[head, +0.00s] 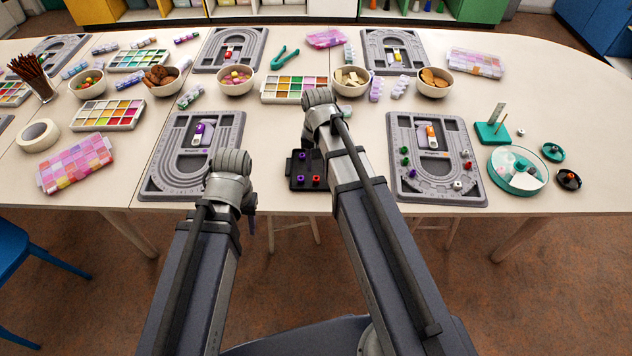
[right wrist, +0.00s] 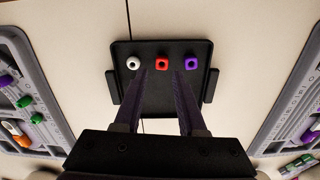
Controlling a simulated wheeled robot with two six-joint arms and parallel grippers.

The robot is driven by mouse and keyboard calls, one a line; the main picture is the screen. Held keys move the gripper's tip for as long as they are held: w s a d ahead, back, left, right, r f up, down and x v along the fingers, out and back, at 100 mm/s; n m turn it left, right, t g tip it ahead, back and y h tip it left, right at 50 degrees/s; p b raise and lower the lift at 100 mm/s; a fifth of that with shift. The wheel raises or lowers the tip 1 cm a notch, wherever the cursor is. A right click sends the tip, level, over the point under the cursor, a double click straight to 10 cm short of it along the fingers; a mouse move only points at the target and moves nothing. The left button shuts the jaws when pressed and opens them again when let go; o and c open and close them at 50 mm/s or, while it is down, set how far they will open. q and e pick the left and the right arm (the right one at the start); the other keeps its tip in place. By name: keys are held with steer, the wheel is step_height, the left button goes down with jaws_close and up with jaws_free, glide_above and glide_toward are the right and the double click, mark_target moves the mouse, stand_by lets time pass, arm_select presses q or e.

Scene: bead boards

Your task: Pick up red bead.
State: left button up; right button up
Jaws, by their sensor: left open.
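The red bead (head: 316,180) sits near the front edge of a small black tray (head: 297,185), with a purple bead (head: 301,178) beside it. In the right wrist view the red bead (right wrist: 162,63) is between the purple bead (right wrist: 191,62) and a white bead (right wrist: 134,63), on the black tray (right wrist: 160,103). My right gripper (right wrist: 163,76) is open and empty, its fingertips apart near either side of the red bead; contact is unclear. In the head view my arm hides the white bead. My left gripper (head: 250,222) is open, mostly hidden behind its wrist, by the table's front edge.
Grey bead boards flank the tray, one at left (head: 152,182) and one at right (head: 470,190), the right one holding several beads. A round teal-rimmed container (head: 492,168) stands further right. Bowls and colour trays fill the table's back. Bare table lies between tray and boards.

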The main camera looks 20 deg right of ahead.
mark_target(316, 176)
steer(key=shift+w+a+f+b, duration=0.1)
steer(key=shift+a+f+b, duration=0.05)
steer(key=shift+f+b, duration=2.45)
jaws_close()
